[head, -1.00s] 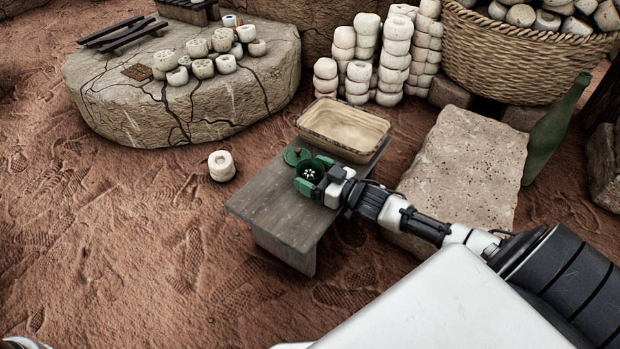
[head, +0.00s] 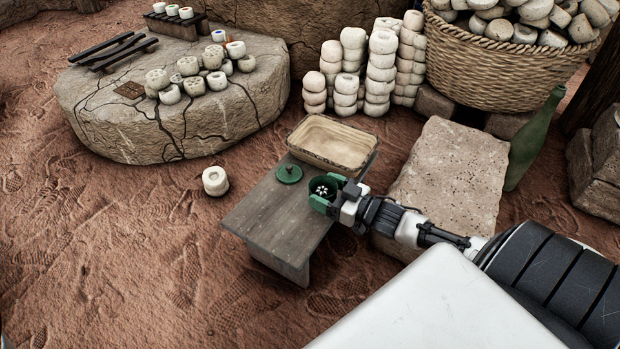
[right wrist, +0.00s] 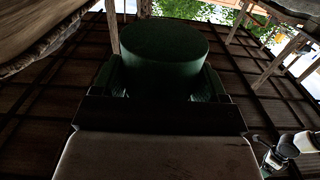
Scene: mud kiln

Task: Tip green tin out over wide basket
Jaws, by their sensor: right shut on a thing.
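My right gripper (head: 324,192) is shut on the green tin (head: 322,183), at the right side of the low wooden bench. The tin is open at the top, with small white pieces against its dark inside. It looks roughly upright; I cannot tell how far it is above the bench. The tin's side fills the upper middle of the right wrist view (right wrist: 165,55). A green lid (head: 289,173) lies apart on the bench, left of the tin. The wide basket (head: 333,163), shallow and tan, stands at the bench's far end, behind the tin, and looks empty. My left gripper is not in view.
The wooden bench (head: 265,222) has bare space in front. A pale stone slab (head: 445,170) and a green bottle (head: 535,140) are to the right. A large wicker basket (head: 500,65) and ring stacks (head: 380,75) stand behind. A lone pale ring (head: 215,181) lies on the ground left.

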